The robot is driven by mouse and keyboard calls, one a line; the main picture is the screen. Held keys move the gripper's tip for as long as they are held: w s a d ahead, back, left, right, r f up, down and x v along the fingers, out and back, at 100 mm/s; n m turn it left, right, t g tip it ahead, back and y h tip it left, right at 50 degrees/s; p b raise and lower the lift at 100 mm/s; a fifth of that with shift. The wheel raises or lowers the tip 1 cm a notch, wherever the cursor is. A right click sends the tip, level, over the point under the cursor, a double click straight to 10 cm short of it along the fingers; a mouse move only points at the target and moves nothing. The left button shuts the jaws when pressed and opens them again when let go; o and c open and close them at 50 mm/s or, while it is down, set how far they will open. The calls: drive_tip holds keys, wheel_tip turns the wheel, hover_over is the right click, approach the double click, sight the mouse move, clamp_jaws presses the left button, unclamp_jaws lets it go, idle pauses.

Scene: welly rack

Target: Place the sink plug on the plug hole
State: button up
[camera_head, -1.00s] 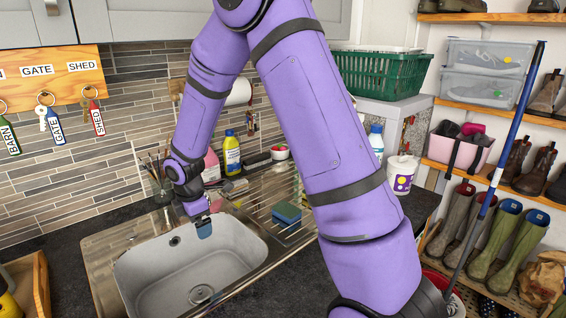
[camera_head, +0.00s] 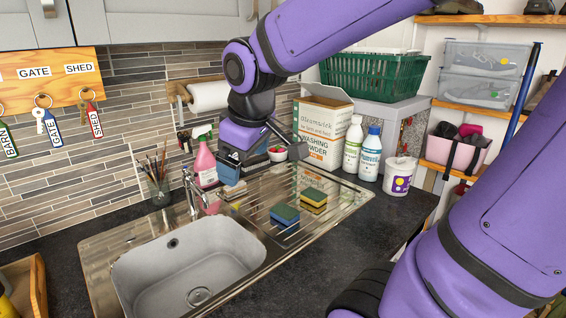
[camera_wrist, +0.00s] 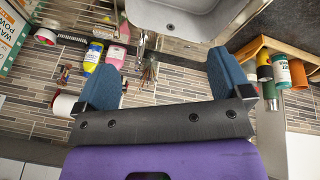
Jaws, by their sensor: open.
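The plug hole (camera_head: 199,297) is a round metal drain in the floor of the grey sink (camera_head: 220,262). It shows uncovered in the head view. I cannot make out the sink plug in either current view. My gripper (camera_head: 232,172) is above the back of the drainer, right of the tap and up from the sink. In the wrist view my gripper (camera_wrist: 164,62) is open, its two blue fingers wide apart with nothing between them. The sink's edge (camera_wrist: 190,32) shows at the top of that view.
The tap (camera_head: 190,190) stands behind the sink. Two sponges (camera_head: 284,214) (camera_head: 313,197) lie on the drainer. A pink spray bottle (camera_head: 205,165), a washing powder box (camera_head: 320,130) and white bottles (camera_head: 369,152) stand along the back. The sink bowl is clear.

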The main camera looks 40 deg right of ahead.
drive_tip(key=s+r+m+t, duration=0.1)
drive_tip(key=s+m, duration=0.3)
drive_tip(key=s, duration=0.6)
drive_tip(key=shift+s+r+m+y, duration=0.15)
drive_tip(key=shift+r+m+y, duration=0.2)
drive_tip(key=shift+r, duration=0.3)
